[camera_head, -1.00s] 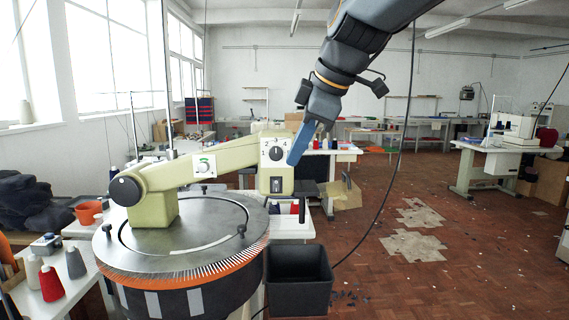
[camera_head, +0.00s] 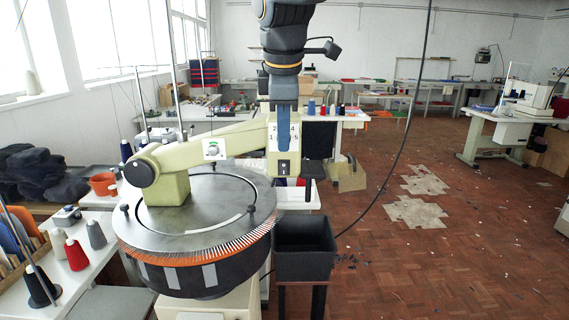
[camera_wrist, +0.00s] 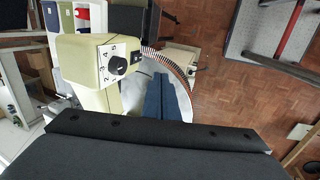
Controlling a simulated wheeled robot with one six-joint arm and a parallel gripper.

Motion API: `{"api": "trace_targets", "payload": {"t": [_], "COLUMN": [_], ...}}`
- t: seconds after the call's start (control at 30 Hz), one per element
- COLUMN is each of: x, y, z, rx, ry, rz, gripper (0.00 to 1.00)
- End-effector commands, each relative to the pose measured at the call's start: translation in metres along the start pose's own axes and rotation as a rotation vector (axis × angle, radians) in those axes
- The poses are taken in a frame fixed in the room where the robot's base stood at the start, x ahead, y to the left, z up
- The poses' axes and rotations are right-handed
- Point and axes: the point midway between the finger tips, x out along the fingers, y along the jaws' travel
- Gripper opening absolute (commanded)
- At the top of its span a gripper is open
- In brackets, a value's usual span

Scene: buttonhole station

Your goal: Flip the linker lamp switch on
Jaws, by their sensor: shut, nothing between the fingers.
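The linker is a pale green machine (camera_head: 240,138) over a round dark dial plate with an orange, toothed rim. Its head carries a white dial face, mostly hidden behind my fingers in the head view. In the wrist view the black dial knob (camera_wrist: 117,63) shows clearly. Below the dial is a small dark switch (camera_head: 283,168) on the head's front; I cannot tell its position. My gripper (camera_head: 284,148) is shut and empty, its blue fingers pointing down in front of the dial, tips just above the switch in the picture. The fingers also show in the wrist view (camera_wrist: 167,95).
A black bin (camera_head: 305,250) stands right of the linker. A side table with yarn cones (camera_head: 75,254) is at left. A black cable hangs right of my arm. Open floor lies at right.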

Motion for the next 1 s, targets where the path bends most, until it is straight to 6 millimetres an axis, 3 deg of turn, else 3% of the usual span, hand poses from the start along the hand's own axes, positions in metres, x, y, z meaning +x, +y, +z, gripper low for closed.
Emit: {"api": "trace_targets", "payload": {"t": [0.27, 0.67, 0.8, 1.0], "x": [0.026, 0.103, 0.109, 0.116], "y": [-0.001, 0.001, 0.02, 0.033], "z": [0.002, 0.003, 0.003, 0.003], "rx": [0.002, 0.003, 0.005, 0.004], "ry": [-0.002, -0.003, -0.001, -0.001], "rz": [-0.004, -0.005, -0.001, -0.002], "gripper": [0.0, 0.0, 0.0, 0.0]}}
